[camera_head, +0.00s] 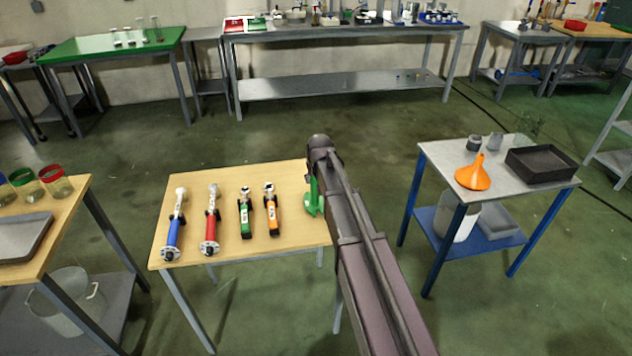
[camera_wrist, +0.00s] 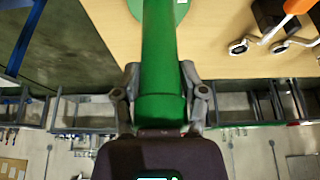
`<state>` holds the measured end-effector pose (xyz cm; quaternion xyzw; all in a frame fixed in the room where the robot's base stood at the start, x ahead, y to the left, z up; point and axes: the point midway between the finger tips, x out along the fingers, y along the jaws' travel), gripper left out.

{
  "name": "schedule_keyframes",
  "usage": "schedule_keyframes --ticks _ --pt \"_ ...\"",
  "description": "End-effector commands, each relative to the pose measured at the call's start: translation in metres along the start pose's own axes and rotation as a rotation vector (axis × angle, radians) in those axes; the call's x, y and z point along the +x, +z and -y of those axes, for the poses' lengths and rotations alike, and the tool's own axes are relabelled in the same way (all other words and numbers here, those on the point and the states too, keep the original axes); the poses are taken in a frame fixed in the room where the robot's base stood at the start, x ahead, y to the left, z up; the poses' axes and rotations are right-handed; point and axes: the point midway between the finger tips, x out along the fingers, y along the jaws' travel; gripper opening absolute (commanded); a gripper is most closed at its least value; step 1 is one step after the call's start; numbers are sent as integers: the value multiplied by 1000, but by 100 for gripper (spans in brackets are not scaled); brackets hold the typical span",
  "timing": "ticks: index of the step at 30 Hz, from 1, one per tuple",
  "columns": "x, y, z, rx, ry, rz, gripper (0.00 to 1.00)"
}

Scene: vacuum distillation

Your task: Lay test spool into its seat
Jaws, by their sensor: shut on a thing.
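A green cylinder with a round green flange at one end, which looks like the test spool (camera_wrist: 160,45), is in the wrist view between the two fingers of my gripper (camera_wrist: 160,82). The fingers are shut on it from both sides. In the head view the green piece (camera_head: 314,196) shows at the right edge of the wooden table (camera_head: 288,180), beside my arm, which hides most of the gripper. Whether the flange touches the tabletop I cannot tell. I cannot make out the seat for certain in either view.
On the wooden table lie a blue-handled tool (camera_head: 174,228), a red-handled tool (camera_head: 211,228), a green-bodied device (camera_head: 246,214) and an orange-bodied device (camera_head: 272,213). A trolley to the right holds an orange funnel (camera_head: 474,174) and a black tray (camera_head: 541,163). Open floor lies behind.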

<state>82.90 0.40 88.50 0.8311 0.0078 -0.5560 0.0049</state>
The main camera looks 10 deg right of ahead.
Motion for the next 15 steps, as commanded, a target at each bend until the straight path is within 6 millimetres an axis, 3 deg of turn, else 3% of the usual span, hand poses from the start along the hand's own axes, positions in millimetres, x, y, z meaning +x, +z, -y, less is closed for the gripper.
schedule_keyframes --ticks 15 --pt "-25 -10 0 0 1 -1 0"
